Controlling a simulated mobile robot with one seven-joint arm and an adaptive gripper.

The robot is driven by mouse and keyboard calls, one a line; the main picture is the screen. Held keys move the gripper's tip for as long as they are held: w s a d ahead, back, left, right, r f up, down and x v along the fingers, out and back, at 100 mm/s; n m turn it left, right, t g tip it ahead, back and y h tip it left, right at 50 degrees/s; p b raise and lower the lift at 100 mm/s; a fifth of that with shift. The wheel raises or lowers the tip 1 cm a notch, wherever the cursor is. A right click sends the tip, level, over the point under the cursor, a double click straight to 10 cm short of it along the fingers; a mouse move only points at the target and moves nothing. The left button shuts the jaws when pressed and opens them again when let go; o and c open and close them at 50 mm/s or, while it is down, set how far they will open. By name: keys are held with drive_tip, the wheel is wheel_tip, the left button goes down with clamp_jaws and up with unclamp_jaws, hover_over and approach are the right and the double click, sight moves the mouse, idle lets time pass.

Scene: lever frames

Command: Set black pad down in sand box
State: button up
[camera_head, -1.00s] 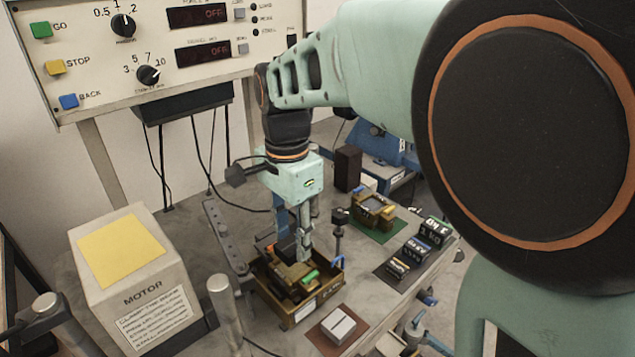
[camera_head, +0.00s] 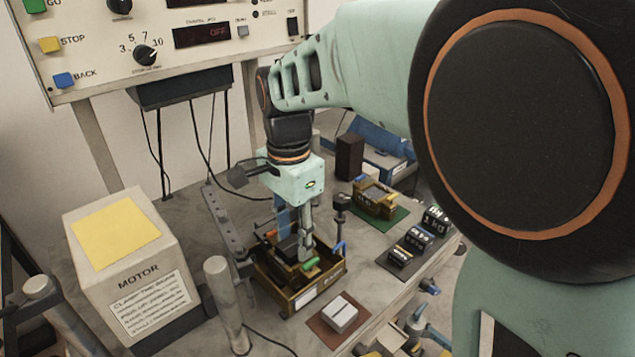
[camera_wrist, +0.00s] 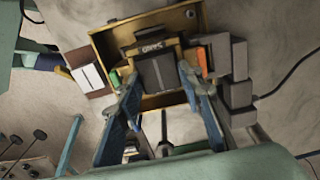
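The black pad (camera_wrist: 158,73) is a flat dark piece between my two fingertips in the wrist view. It also shows in the head view (camera_head: 289,243), beside the fingers. My gripper (camera_head: 296,250) points down over the sand box, its fingers (camera_wrist: 158,82) closed against the pad's sides. The sand box (camera_head: 318,292) is an open ochre tray, and its wall shows in the wrist view (camera_wrist: 104,46). The pad appears to be inside or just over the box. Whether its underside touches anything is hidden.
A green piece (camera_head: 311,264) and an orange piece (camera_wrist: 202,61) are at the box. A white block (camera_head: 339,311) sits on a brown mat in front. A post (camera_head: 341,210) stands behind right, the motor box (camera_head: 128,262) at left. Dark blocks (camera_head: 413,240) lie right.

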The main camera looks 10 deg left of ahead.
drive_tip(key=o, duration=0.4)
drive_tip(key=shift+o, duration=0.2)
wheel_tip(320, 180, up, 12)
idle(0.4)
